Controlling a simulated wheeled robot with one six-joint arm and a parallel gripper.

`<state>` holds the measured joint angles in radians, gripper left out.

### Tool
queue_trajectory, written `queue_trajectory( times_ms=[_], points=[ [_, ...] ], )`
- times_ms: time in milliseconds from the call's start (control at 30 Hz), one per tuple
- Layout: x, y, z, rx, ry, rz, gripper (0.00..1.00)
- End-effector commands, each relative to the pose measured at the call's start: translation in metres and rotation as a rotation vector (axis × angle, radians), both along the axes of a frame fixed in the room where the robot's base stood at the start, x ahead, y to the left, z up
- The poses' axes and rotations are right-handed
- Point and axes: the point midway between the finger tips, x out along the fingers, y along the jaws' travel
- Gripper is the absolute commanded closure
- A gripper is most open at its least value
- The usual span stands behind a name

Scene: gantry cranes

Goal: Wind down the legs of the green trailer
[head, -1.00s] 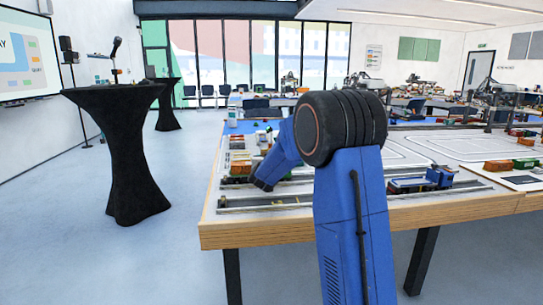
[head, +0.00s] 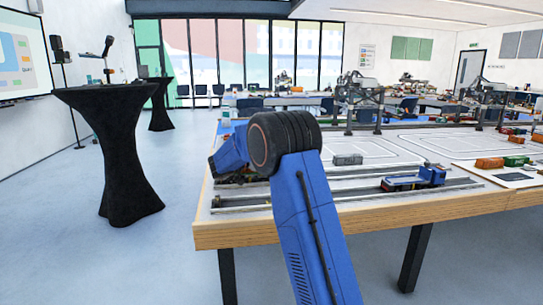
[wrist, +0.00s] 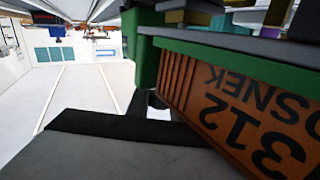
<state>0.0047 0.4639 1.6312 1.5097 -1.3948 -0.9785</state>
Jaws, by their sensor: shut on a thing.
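The green trailer (wrist: 232,48) shows close up in the wrist view, upside down in the picture. An orange-brown container (wrist: 235,100) with black lettering and "312" is on it. A green upright part (wrist: 146,62), apparently a leg, stands at the container's left end. My gripper (wrist: 150,112) shows as dark and grey shapes along the bottom, its tip beside that upright. It is shut on a small dark piece there, seemingly the crank handle, mostly hidden. In the head view my own blue arm hides the gripper and the trailer.
The wooden-edged table (head: 400,214) carries rails and a blue vehicle (head: 414,178). A grey block (head: 348,160) lies behind the rails. Orange and green containers (head: 514,161) stand at the right. A black draped table (head: 118,150) stands left, with open floor between.

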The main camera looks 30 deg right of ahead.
Motion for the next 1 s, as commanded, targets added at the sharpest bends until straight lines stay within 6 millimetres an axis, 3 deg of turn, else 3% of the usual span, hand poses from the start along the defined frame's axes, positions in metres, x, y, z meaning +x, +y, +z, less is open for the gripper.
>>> queue_trajectory(
  times_ms=[333,867,900,967,1000],
  points=[
    [-0.0048,0.0002,-0.0039,0.012,0.001,-0.139,1.0],
    [-0.006,0.0,-0.0033,0.013,-0.001,-0.163,1.0],
    [-0.0059,0.0,-0.0033,0.013,-0.001,-0.163,0.76],
    [-0.0059,-0.0001,-0.0031,0.013,-0.001,-0.163,0.61],
    [-0.006,-0.0002,-0.0029,0.012,-0.001,-0.163,0.61]
  ],
)
